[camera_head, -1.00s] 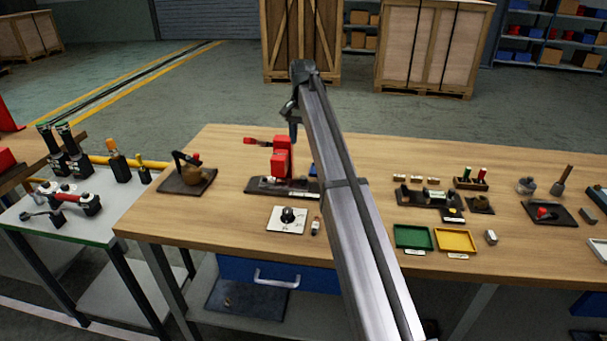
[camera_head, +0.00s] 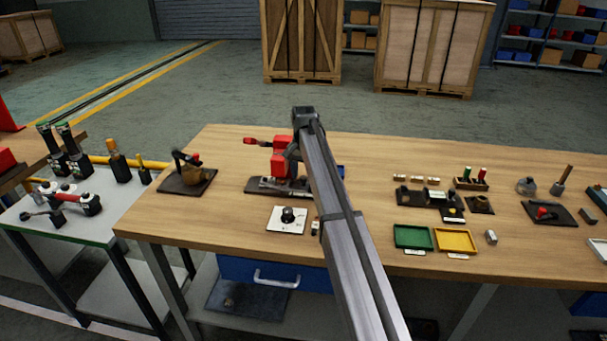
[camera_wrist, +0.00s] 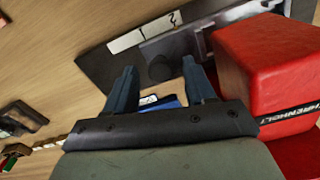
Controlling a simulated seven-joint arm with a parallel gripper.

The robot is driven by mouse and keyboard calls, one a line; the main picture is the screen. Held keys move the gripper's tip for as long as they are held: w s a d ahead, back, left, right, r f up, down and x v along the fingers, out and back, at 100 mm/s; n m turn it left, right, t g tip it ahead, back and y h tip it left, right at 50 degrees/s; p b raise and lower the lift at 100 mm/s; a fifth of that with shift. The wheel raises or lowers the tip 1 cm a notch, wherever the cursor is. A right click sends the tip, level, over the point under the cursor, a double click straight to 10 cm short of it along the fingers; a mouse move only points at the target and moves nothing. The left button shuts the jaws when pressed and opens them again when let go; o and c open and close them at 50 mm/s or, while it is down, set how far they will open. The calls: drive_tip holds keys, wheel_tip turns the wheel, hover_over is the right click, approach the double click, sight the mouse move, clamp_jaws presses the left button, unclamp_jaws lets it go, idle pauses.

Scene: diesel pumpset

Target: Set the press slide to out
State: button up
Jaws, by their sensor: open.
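The red press (camera_head: 281,157) stands on a dark base plate (camera_head: 262,186) near the middle of the workbench, with a red-tipped lever at its upper left. A grey metal strip, apparently the press slide (camera_head: 275,183), lies low on the base; its position is too small to read. In the wrist view, the red press block (camera_wrist: 265,65) is right of my gripper (camera_wrist: 160,70). The dark base (camera_wrist: 95,62) and a grey metal part (camera_wrist: 180,42) beside a white marked label (camera_wrist: 145,32) lie beyond the fingertips. My gripper is open and empty; its fingers show no clear contact.
A blue object (camera_wrist: 160,102) shows between the fingers, lower down. A white plate with a black knob (camera_head: 288,217) lies in front of the press. A green tray (camera_head: 412,237) and a yellow tray (camera_head: 455,241) are right of my arm.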

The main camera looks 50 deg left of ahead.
drive_tip(key=shift+f, duration=0.1)
drive_tip(key=shift+c, duration=0.2)
clamp_jaws()
idle(0.5)
